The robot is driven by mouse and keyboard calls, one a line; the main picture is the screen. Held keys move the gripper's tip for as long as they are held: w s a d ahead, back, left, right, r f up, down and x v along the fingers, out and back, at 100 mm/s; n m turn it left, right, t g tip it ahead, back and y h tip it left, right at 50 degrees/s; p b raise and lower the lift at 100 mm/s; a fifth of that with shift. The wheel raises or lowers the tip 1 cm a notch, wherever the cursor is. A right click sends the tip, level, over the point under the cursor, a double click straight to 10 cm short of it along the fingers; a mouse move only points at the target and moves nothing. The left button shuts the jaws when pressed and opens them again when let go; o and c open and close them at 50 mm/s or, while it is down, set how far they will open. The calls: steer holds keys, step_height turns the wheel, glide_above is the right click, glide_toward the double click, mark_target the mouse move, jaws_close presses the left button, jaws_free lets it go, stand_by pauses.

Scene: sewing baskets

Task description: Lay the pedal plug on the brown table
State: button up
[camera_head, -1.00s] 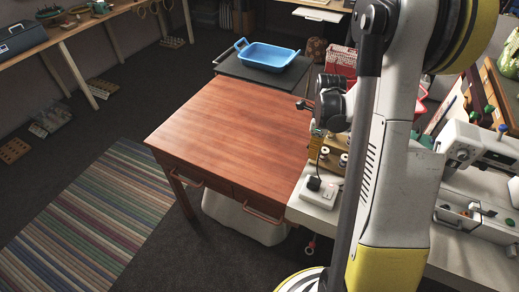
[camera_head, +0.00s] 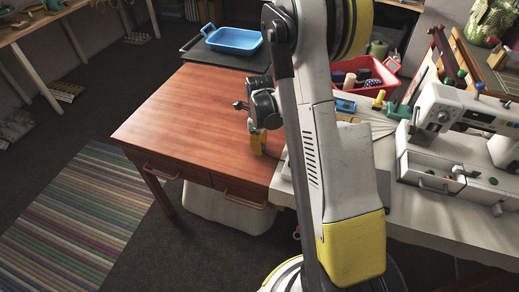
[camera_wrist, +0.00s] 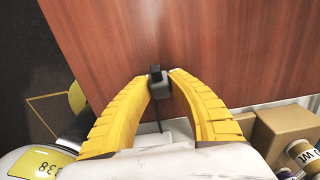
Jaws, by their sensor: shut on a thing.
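The pedal plug (camera_wrist: 156,84) is a small black piece with a prong-like end, held between the yellow fingers of my gripper (camera_wrist: 159,80) in the wrist view. A thin dark cord trails from it toward the wrist. The brown table (camera_wrist: 190,40) lies behind the plug there. In the head view the brown table (camera_head: 185,110) stands left of my arm, its top bare. My gripper (camera_head: 257,146) is at the table's right part, fingers pointing down. The plug cannot be made out in that view, and I cannot tell if it touches the tabletop.
A blue tray (camera_head: 232,41) stands on a dark surface behind the table. A red basket (camera_head: 392,85) of spools and a white sewing machine (camera_head: 465,112) are on the pale worktop (camera_head: 415,215) at right. A tan box (camera_wrist: 282,130) is close right of my gripper.

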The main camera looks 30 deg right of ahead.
steer(key=shift+r, duration=0.1)
steer(key=shift+f, duration=0.2)
steer(key=o, duration=0.9)
